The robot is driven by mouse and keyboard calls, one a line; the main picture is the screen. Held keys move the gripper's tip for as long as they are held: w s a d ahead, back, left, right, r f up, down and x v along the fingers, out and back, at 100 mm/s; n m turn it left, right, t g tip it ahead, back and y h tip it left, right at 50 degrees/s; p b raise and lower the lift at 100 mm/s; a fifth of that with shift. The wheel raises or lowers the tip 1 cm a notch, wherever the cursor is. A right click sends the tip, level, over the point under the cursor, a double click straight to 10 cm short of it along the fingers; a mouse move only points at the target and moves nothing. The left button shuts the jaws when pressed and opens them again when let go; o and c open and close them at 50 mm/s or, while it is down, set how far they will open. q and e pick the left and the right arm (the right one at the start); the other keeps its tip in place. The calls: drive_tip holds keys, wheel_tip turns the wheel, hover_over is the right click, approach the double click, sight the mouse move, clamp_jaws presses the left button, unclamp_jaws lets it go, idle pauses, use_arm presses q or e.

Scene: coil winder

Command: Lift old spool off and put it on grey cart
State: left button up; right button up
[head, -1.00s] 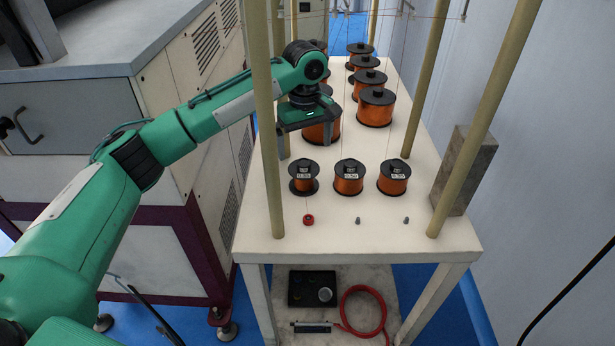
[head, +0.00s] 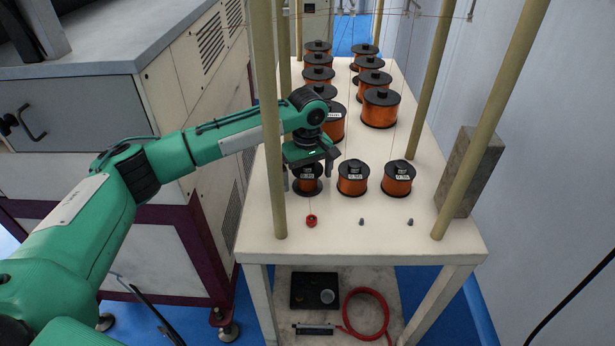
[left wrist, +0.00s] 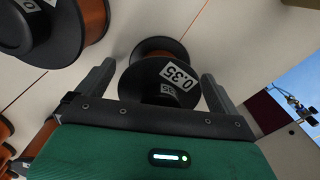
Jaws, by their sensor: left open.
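The old spool (head: 308,184), with little copper wire and a wide black flange, stands upright at the left of the front row on the white table. My left gripper (head: 309,177) is directly above it, open, with fingers at either side of its top. In the left wrist view, the spool's black top (left wrist: 150,82) with a "0.35" label lies between the two open fingers (left wrist: 158,72). Contact cannot be told. The gripper partly hides the spool in the head view. I cannot make out a grey cart. My right gripper is not in view.
Two fuller spools (head: 353,180) (head: 398,180) stand to the right, and several more behind. Tan posts (head: 267,120) (head: 490,120) rise from the white table (head: 340,236). A red cap (head: 311,221) lies in front. Thin wires run upward.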

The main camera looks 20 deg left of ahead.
use_arm(q)
drive_tip(key=c, duration=1.1)
wheel_tip(320, 180, up, 9)
drive_tip(key=shift+p, duration=0.35)
drive_tip(key=shift+r, duration=0.5)
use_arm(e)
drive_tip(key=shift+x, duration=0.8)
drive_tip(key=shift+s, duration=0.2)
